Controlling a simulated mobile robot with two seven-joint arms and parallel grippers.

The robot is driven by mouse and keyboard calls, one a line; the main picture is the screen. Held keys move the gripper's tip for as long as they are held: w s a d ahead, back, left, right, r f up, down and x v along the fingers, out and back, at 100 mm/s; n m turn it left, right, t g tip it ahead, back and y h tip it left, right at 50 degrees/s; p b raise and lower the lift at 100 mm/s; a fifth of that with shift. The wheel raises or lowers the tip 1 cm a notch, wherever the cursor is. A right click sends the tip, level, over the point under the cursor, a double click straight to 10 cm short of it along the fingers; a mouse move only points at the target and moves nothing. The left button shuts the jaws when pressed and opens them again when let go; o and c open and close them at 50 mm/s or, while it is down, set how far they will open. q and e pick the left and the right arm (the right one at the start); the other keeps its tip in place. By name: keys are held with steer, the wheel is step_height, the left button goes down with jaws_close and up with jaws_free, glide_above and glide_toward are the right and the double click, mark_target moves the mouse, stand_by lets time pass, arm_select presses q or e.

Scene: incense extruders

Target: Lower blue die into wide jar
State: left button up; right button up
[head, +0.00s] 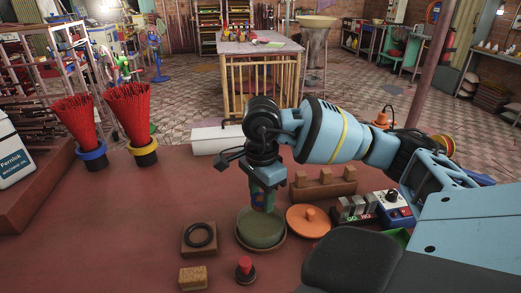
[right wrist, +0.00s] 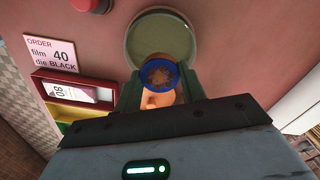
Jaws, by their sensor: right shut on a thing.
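The blue die (head: 258,197) is a small blue ring with a brown, patterned centre, shown best in the right wrist view (right wrist: 160,74). My right gripper (head: 262,196) is shut on it and points down. The wide jar (head: 260,243) is round, with dull green contents, and stands on the red-brown table under the gripper. In the right wrist view the die overlaps the near edge of the jar (right wrist: 133,38). The die appears above the green surface; its exact height is unclear. My left gripper is not in view.
An orange lid (head: 308,221) lies right of the jar. A wooden block with a black ring (head: 200,236), a sponge (head: 193,278) and a red-topped knob (head: 245,268) stand left and in front. A notched wooden rack (head: 322,188) and dial box (head: 395,208) are right.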

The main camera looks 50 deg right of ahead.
mark_target(261, 230)
stand_by(0.6)
